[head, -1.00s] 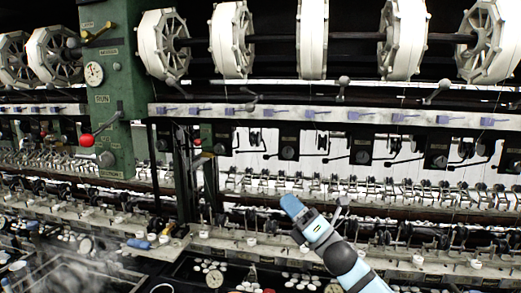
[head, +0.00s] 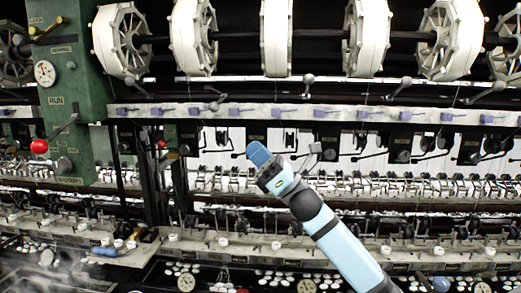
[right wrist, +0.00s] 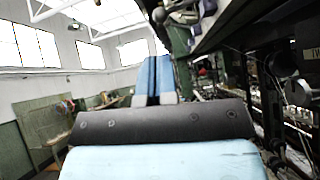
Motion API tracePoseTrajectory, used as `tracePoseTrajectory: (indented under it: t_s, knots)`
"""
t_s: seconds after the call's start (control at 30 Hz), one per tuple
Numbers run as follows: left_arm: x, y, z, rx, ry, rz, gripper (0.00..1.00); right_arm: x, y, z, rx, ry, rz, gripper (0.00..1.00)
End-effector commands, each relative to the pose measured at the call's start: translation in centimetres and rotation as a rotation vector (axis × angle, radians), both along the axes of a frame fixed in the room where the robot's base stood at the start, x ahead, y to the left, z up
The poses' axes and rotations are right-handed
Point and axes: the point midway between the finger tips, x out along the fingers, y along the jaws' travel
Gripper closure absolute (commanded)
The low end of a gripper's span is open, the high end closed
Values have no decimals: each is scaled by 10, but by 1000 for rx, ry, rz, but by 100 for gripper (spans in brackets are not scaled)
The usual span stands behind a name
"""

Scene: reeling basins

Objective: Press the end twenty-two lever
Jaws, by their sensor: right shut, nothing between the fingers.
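A row of black lever units hangs under the pale rail. Thin dark levers stick out beside them, such as the lever unit (head: 327,155) right of my gripper and another lever unit (head: 402,150) further right. Their number plates are too small to read, so I cannot tell which is end twenty-two. My right gripper (head: 259,154) is shut and empty, its blue fingertips raised in front of this row. It overlaps one unit in the picture; I cannot tell if it touches. Its fingers also show together in the right wrist view (right wrist: 160,78). My left gripper is out of view.
A green post (head: 70,100) with a gauge and a red-knobbed lever (head: 39,146) stands at left. White reels (head: 277,38) run above the pale rail (head: 340,111). Below are a ledge (head: 200,246) and dark basins with pale cocoons (head: 270,279).

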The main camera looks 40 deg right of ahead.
Motion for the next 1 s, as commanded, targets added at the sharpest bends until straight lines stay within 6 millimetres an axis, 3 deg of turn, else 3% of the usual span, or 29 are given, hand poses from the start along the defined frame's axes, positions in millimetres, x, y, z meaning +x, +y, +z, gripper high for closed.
tracePoseTrajectory:
  t_s: [0.03, 0.1, 0.4, 1.0]
  knots:
    - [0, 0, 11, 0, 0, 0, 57, 6, 5, 16, -1, -3, 3, 100]
    - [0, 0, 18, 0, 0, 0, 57, 15, 11, 27, 0, -2, 1, 100]
    - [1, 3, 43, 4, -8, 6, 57, 46, 32, 62, 1, 0, 2, 100]
    - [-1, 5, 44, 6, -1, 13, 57, 55, 38, 69, 0, 1, 1, 100]
